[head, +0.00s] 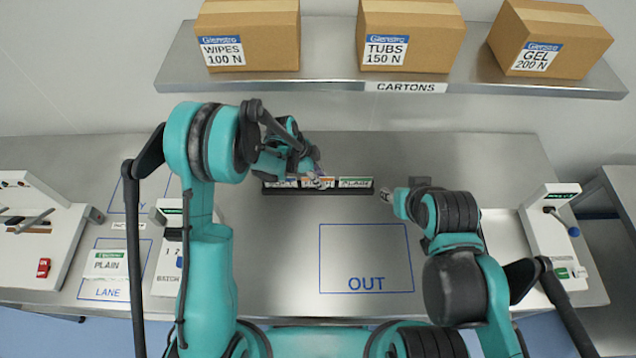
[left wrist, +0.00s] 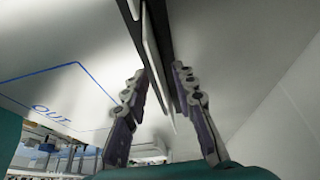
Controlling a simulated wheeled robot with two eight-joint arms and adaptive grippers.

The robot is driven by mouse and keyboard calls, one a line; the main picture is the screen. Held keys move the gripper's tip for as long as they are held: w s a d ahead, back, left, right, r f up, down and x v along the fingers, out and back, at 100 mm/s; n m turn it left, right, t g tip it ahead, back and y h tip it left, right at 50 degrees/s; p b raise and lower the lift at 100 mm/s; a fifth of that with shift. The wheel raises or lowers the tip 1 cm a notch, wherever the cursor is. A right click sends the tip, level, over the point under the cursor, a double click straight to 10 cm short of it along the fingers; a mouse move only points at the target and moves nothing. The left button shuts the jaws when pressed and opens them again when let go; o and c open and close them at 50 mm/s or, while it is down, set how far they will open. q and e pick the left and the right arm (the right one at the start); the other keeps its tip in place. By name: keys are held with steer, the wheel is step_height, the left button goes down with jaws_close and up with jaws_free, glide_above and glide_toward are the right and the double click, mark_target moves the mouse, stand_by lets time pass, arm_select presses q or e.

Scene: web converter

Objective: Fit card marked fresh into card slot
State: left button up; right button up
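A black card rack (head: 318,190) stands at the back middle of the bench. It holds a blue-topped card (head: 282,182), an orange-topped card (head: 320,183) and a green-topped card (head: 355,182); their words are too small to read surely, so I cannot tell which is marked fresh. My left gripper (head: 314,172) is at the orange-topped card, partly covering it. In the left wrist view my left gripper (left wrist: 159,75) is open, its fingers on either side of a thin card seen edge-on. My right gripper (head: 390,195) is right of the rack; its fingers are unclear. I cannot identify the card slot surely.
An empty blue OUT outline (head: 366,258) lies in front of the rack. A PLAIN card (head: 106,263) is at the left LANE area. White machines stand at left (head: 35,225) and right (head: 550,240). A shelf (head: 330,72) with cartons hangs behind.

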arm_select(q)
steer(key=shift+f+b, duration=0.2)
steer(key=shift+b, duration=0.2)
stand_by(0.3)
jaws_close()
